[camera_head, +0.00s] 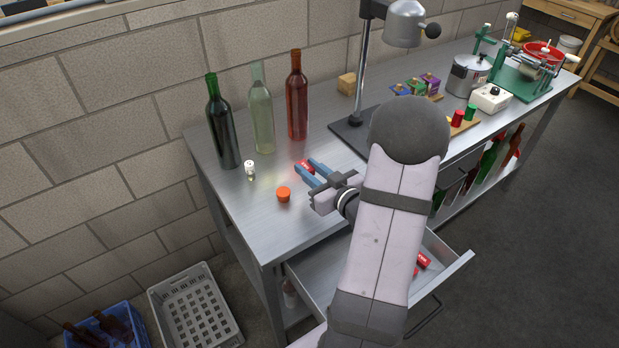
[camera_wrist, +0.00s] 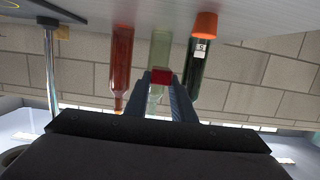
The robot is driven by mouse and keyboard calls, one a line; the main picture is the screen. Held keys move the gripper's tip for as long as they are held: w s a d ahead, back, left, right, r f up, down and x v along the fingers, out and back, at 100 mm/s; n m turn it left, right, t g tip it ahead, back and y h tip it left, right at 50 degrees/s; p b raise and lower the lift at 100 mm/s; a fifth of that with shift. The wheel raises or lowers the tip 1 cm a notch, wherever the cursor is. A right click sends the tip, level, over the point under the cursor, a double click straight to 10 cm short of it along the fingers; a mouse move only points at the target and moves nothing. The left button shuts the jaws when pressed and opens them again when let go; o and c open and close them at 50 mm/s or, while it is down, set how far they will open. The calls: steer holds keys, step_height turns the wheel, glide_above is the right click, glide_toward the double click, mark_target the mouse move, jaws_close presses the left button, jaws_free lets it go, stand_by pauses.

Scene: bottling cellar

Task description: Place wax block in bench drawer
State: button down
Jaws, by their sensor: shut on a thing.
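A small red wax block (camera_head: 304,167) with white lettering is between the fingertips of my gripper (camera_head: 311,170), over the bench top near the bottles. In the wrist view the red block (camera_wrist: 161,77) sits between the two dark fingers of my gripper (camera_wrist: 161,84), which are shut on it. I cannot tell whether it touches the bench. The bench drawer (camera_head: 318,270) is pulled open below the bench front, partly hidden by my arm. Similar red blocks (camera_head: 423,260) lie inside it at the right.
Dark green (camera_head: 223,128), clear (camera_head: 262,110) and red-brown (camera_head: 298,98) bottles stand behind my gripper. An orange cap (camera_head: 283,194) and a small white-topped item (camera_head: 250,169) are at its left. A press stand (camera_head: 362,70) rises behind my arm. Bench top (camera_head: 240,215) is clear at the front left.

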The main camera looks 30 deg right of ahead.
steer(key=shift+r+p, duration=0.7)
steer(key=shift+r, duration=0.55)
steer(key=shift+f, duration=0.1)
stand_by(0.3)
steer(key=shift+d+f+b, duration=0.25)
steer(key=shift+b, duration=0.5)
steer(key=d+b, duration=0.1)
steer(key=b, duration=0.1)
steer(key=d+b, duration=0.1)
steer(key=b, duration=0.2)
steer(key=shift+d+f, duration=0.25)
steer(key=shift+f, duration=0.05)
steer(key=shift+f, duration=0.1)
steer(key=shift+f, duration=4.85)
